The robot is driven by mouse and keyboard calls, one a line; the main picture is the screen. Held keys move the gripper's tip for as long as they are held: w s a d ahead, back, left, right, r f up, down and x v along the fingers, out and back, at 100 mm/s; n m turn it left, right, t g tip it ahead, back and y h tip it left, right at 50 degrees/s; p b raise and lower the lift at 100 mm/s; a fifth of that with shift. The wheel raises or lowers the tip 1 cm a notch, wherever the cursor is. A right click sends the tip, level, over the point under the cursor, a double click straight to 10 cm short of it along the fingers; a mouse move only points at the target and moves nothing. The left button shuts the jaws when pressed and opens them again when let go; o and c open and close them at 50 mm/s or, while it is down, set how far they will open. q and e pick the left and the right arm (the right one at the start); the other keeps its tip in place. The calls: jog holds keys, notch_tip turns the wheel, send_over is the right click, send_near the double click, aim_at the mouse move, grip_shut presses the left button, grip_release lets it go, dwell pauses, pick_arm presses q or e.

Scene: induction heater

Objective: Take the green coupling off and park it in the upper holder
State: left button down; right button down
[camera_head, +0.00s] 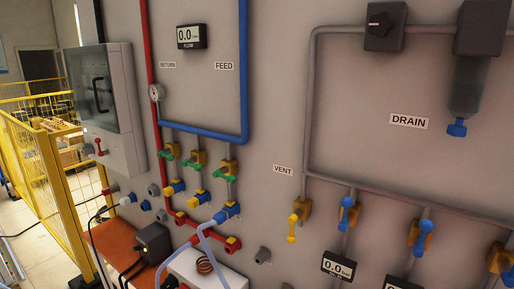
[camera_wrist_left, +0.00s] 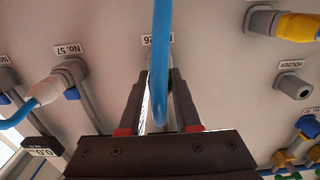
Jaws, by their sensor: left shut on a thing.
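My left gripper (camera_wrist_left: 158,92) is shut in the left wrist view, around a coupling at the end of a light blue hose (camera_wrist_left: 161,60). The hose runs down across the fingers and hides most of the held piece, so its colour cannot be told. It is at a panel port under a partly covered label. A grey empty stub (camera_wrist_left: 293,87) beside a HOLDER label (camera_wrist_left: 290,63) is to the right, apart from the gripper. I cannot tell whether it is the upper holder. No green coupling shows clearly. Neither gripper shows in the head view.
A white coupling (camera_wrist_left: 46,90) sits on the port labelled No. 57, left of the gripper. A yellow coupling (camera_wrist_left: 297,26) is at the upper right. In the head view, green-handled valves (camera_head: 196,166) stand above blue fittings, and hoses (camera_head: 212,243) hang below.

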pick_arm(q)
jog(key=v, duration=0.6)
dwell(1.0)
dwell(0.5)
